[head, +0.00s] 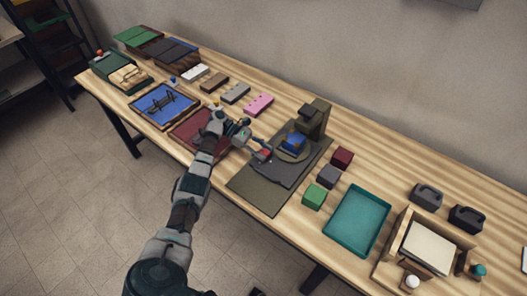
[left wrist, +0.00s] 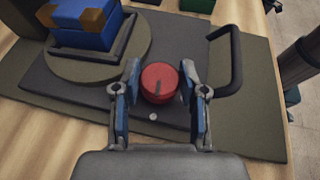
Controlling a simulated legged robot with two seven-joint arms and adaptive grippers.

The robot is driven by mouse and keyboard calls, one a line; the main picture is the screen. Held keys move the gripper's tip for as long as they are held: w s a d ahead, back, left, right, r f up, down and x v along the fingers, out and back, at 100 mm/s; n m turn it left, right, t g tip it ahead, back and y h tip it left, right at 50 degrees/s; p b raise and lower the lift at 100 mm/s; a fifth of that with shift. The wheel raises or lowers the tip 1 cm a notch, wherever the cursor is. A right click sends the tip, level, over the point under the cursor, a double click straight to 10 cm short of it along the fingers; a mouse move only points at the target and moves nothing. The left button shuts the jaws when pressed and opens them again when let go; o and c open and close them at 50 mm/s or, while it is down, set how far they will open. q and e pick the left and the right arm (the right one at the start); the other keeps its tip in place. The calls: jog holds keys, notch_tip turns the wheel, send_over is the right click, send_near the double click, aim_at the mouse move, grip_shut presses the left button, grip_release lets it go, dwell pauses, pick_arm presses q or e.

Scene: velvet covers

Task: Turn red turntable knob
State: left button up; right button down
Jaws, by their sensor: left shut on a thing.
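The red turntable knob (left wrist: 160,83) is a round red disc with a dark line on top, on the dark turntable base (left wrist: 60,82). In the left wrist view my left gripper (left wrist: 160,88) has one finger on each side of the knob, closed on it. In the head view the left gripper (head: 262,153) reaches in from the left to the near left part of the base, with a bit of red at its tip. The round turntable plate (left wrist: 70,65) carries a blue block with brown corners (left wrist: 85,25). My right gripper is not in view.
A dark handle (left wrist: 234,62) stands close to the knob. Behind the turntable rises a dark upright stand (head: 315,117). Green (head: 314,196), grey and dark red cubes and a teal tray (head: 357,220) lie to the right. A dark red panel (head: 190,134) lies under my arm.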

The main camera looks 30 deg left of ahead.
aim_at(262, 150)
pick_arm(q)
jog(key=o, duration=1.1)
jog(key=shift+w+a+r, duration=0.1)
jog(key=shift+a, duration=0.05)
jog(key=shift+o, duration=0.3)
jog(key=shift+a, duration=0.1)
notch_tip(262, 150, up, 10)
jog(key=shift+a+f, duration=0.1)
jog(key=shift+f, duration=0.1)
